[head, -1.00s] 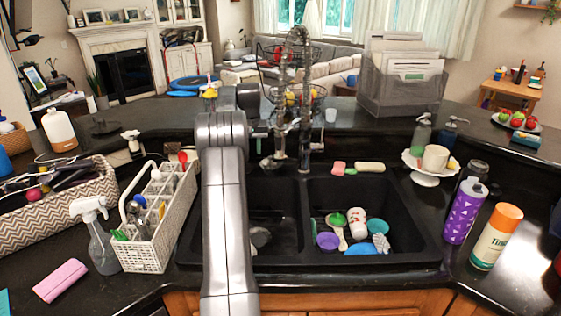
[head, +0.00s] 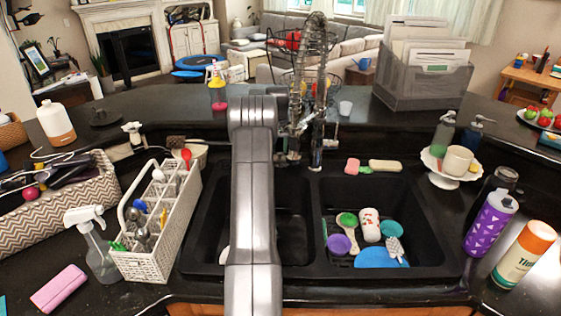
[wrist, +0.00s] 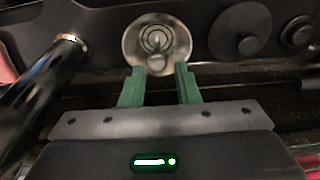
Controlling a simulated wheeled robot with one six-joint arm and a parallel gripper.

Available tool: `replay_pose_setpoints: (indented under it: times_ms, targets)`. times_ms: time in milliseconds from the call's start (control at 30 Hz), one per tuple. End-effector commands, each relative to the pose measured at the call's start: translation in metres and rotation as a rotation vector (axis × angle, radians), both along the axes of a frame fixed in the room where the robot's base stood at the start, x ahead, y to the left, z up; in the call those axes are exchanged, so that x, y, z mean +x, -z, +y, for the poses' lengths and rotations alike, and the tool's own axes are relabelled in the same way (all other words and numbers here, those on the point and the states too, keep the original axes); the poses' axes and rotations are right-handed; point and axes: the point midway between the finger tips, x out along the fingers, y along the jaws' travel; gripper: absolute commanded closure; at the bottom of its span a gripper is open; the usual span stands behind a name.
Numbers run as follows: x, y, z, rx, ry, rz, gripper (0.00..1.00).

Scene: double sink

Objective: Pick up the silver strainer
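The silver strainer (wrist: 155,38) is a round metal disc with concentric rings and a small knob, seen in the wrist view against a dark surface. In the head view I cannot make out the strainer, and my grey arm and the faucet area hide the gripper.
A black double sink (head: 320,271) holds cups, a brush and a blue item in its right basin. The tall faucet (head: 317,145) stands behind it. A white caddy (head: 155,262) is left of my arm. In the wrist view, a round black knob (wrist: 240,28) is right of the strainer.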

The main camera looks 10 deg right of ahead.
Motion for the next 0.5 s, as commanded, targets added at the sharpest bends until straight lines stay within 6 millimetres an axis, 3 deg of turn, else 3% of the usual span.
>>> replay_pose_setpoints:
  times_ms: [167, 500]
  targets:
    - [0.000, 0.011, -0.001, 0.001, 0.000, 0.003, 0.71]
    - [0.004, 0.053, -0.004, 0.000, 0.000, 0.000, 0.71]
